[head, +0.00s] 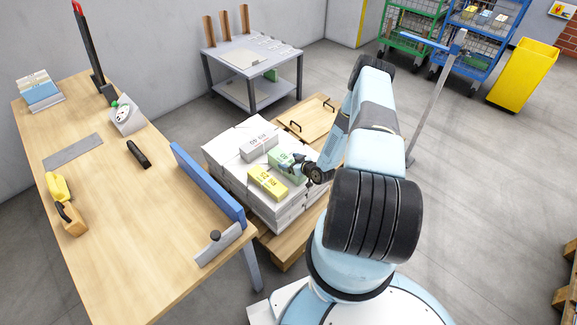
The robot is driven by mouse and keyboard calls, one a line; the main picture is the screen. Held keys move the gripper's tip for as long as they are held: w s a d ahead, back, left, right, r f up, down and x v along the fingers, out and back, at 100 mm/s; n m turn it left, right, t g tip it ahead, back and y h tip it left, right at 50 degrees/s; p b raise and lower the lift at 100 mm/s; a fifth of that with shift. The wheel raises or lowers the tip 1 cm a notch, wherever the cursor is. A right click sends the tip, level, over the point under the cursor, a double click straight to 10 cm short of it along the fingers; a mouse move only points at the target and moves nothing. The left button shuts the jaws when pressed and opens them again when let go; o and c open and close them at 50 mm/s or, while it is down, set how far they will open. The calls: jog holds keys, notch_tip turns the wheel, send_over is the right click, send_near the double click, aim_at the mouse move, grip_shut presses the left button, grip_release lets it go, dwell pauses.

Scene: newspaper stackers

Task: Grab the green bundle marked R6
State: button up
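The green bundle (281,157) lies on top of a stack of white paper blocks (227,152), between a white-grey bundle (256,148) and a yellow bundle (267,183). Dark marking shows on its top, but it is too small to read for certain. My gripper (297,165) is at the right end of the green bundle, reaching over it from the right. It covers part of that end. The fingers are small and partly hidden, so I cannot tell whether they touch the bundle or how far apart they are.
The stack stands on a wooden pallet (284,246). A wooden table (130,220) with a blue rail (208,186) is close on the left. A grey table (252,62) stands behind. Wire carts and a yellow bin (522,74) are at back right. The right floor is mostly clear.

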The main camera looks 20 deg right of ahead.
jog(key=shift+w, duration=0.1)
grip_shut()
dwell(0.6)
